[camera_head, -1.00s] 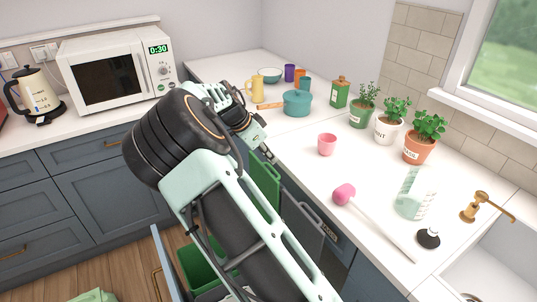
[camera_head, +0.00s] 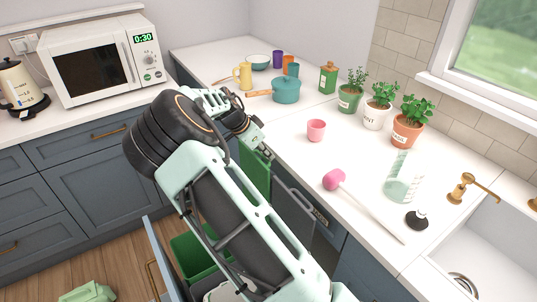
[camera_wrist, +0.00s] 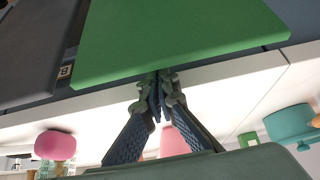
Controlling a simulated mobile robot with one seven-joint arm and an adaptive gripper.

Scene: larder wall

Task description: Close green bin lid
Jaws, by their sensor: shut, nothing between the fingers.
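The green bin lid (camera_head: 256,174) stands raised, close to upright, against the front of the counter. The green bin (camera_head: 196,256) is open below it in a pulled-out drawer. In the wrist view the green lid (camera_wrist: 175,40) fills the upper middle as a broad flat panel. My gripper (camera_head: 262,149) is at the lid's upper edge by the counter edge, and hides part of the lid. In the wrist view my gripper's fingertips (camera_wrist: 158,80) are together and empty, right at the lid's edge. I cannot tell whether they touch it.
A grey lid (camera_head: 294,213) stands raised beside the green one. The drawer front (camera_head: 160,262) juts out at the left. On the counter are a pink cup (camera_head: 316,130), a pink plunger (camera_head: 335,180) and a teal pot (camera_head: 286,90). A green object (camera_head: 88,292) lies on the floor.

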